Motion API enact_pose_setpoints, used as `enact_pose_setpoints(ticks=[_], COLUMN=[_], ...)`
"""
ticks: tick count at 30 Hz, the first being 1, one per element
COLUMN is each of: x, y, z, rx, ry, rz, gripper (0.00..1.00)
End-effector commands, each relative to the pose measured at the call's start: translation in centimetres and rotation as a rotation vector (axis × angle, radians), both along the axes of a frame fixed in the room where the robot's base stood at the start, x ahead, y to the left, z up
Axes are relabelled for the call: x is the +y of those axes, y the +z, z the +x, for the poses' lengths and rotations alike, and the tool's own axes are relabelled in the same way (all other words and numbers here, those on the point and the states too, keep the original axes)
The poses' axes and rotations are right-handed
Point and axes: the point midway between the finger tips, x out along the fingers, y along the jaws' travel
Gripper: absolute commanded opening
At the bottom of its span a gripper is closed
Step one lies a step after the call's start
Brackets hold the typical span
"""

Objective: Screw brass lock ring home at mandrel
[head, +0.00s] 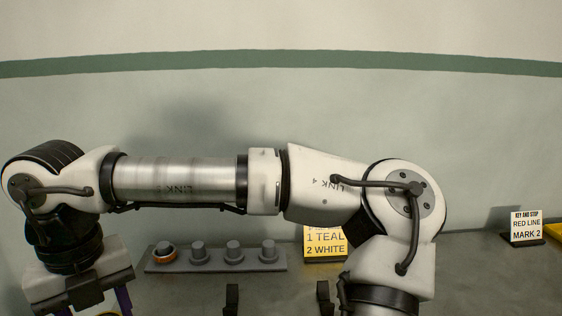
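My gripper (92,299) hangs at the lower left of the head view, pointing down. Its white body and parts of its purple fingers show, but the frame's bottom edge cuts off the fingertips. A small yellowish edge shows at the very bottom beside the fingers; I cannot tell what it is or whether it is held. An orange-brown ring (158,258) sits around the leftmost grey peg of a grey rack (215,268); I cannot tell if it is the brass lock ring. No mandrel can be made out for certain.
Two dark upright posts (232,298) (324,295) stand at the bottom centre. A yellow-edged sign (325,247), partly behind my arm, reads "1 TEAL, 2 WHITE". A sign (525,227) at right reads "KEY AND STOP RED LINE MARK 2". A wall closes the back.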

Motion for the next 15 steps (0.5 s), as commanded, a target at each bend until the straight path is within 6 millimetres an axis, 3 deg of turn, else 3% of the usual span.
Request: enact_pose_setpoints(ticks=[9, 15], x=[0.00, -0.01], y=[-0.02, -0.04], z=[-0.03, -0.02], rx=[0.001, 0.001], ry=[-0.456, -0.629], rz=[0.000, 0.000], gripper=[0.22, 0.22])
